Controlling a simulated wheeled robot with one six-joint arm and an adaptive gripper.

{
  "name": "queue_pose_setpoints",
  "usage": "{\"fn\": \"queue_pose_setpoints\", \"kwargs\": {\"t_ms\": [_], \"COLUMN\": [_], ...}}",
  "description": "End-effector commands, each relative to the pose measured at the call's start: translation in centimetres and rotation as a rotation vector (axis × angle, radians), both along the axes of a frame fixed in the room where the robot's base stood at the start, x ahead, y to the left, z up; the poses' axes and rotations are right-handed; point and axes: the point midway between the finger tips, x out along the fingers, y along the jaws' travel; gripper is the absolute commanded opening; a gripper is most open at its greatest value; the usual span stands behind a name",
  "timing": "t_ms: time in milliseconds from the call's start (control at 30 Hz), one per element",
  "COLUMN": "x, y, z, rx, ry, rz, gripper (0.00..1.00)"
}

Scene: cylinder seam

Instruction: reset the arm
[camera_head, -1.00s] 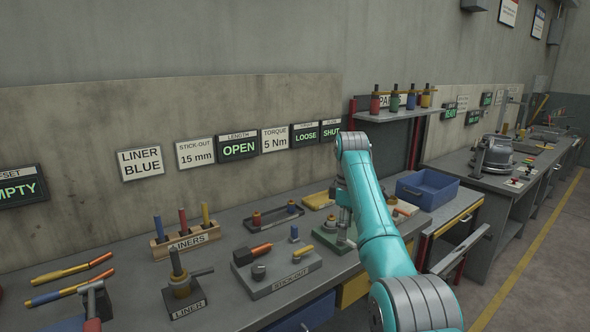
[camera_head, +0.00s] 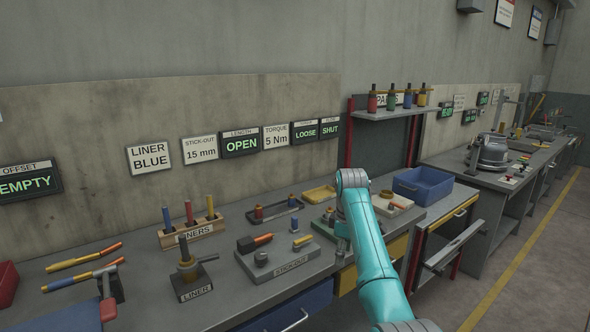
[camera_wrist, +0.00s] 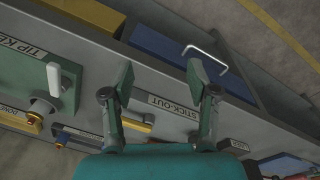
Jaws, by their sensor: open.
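My teal arm (camera_head: 367,240) rises from the bottom of the head view and bends down at its grey-capped joint over the bench. My gripper (camera_wrist: 160,85) shows in the wrist view with its two fingers spread wide and nothing between them. It is over the front side of the workbench (camera_head: 120,295), near the stick-out block (camera_head: 290,262) and a blue drawer with a pale handle (camera_wrist: 205,58). In the head view the fingers cannot be made out clearly behind the arm.
A liner rack (camera_head: 192,232), a liner stand (camera_head: 190,275) and a tray (camera_head: 275,215) stand on the bench left of my arm. A blue bin (camera_head: 422,187) is to the right, below a shelf (camera_head: 390,114) with several coloured tools. Open floor (camera_head: 530,270) lies at right.

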Motion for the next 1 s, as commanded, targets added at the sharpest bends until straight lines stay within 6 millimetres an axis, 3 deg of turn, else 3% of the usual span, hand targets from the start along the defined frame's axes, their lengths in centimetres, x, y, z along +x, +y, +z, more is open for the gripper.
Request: {"fn": "queue_pose_setpoints", "kwargs": {"t_ms": [267, 467, 700, 1000], "x": [-1.1, -3.4, -7.8, -15.3], "y": [-0.4, -0.8, -1.4, -2.1], "z": [-10.4, -18.8, -27.3, -35.5], "rx": [0.013, 0.034, 0.066, 0.118], "ry": [-0.083, -0.169, -0.27, -0.393], "rz": [-0.083, -0.162, -0.255, -0.367], "gripper": [0.59, 0.59, 0.59, 0.59]}}
